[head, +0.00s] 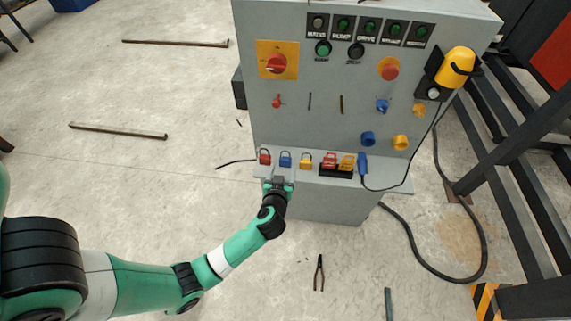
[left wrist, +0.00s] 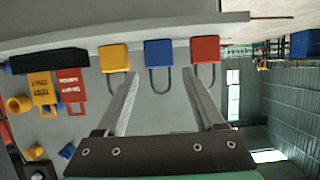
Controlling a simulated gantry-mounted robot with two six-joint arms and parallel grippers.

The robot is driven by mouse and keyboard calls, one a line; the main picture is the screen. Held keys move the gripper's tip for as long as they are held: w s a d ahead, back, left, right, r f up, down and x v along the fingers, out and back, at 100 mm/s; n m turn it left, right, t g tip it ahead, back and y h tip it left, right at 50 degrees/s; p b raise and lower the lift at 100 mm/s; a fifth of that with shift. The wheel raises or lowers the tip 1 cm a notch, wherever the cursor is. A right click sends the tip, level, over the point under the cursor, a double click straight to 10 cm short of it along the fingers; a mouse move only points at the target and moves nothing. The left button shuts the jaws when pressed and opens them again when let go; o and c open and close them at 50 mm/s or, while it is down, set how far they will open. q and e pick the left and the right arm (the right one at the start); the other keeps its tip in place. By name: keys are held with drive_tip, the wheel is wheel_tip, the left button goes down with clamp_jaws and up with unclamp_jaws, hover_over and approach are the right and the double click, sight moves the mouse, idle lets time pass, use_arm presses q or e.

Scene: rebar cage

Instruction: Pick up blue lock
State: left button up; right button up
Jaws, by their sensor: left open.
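The blue lock (head: 285,160) sits on the narrow ledge of the grey control cabinet, between a red lock (head: 265,158) and a yellow lock (head: 305,161). My left gripper (head: 278,181) is just in front of the ledge, close to the blue lock. In the left wrist view the blue lock (left wrist: 158,53) appears between the open fingertips of my left gripper (left wrist: 160,74), with its shackle showing between the fingers. I cannot tell whether it is inside the jaws or just beyond them. The fingertips appear close to the yellow lock (left wrist: 114,57) and red lock (left wrist: 205,49). My right gripper is not in view.
Red and yellow tags (head: 329,161) and a blue handheld piece (head: 363,168) with a black cable are farther right along the ledge. The cabinet face (head: 325,110) has knobs and buttons behind the locks. Pliers (head: 319,273) lie on the open floor.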

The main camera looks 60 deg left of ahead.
sight(285, 162)
use_arm(q)
drive_tip(key=b+x, duration=0.1)
drive_tip(key=x, duration=0.4)
drive_tip(key=b+x, duration=0.2)
drive_tip(key=x, duration=0.3)
drive_tip(key=shift+w+a+r, duration=0.1)
drive_tip(key=shift+a, duration=0.05)
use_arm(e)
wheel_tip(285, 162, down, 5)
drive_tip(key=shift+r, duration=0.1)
use_arm(q)
clamp_jaws()
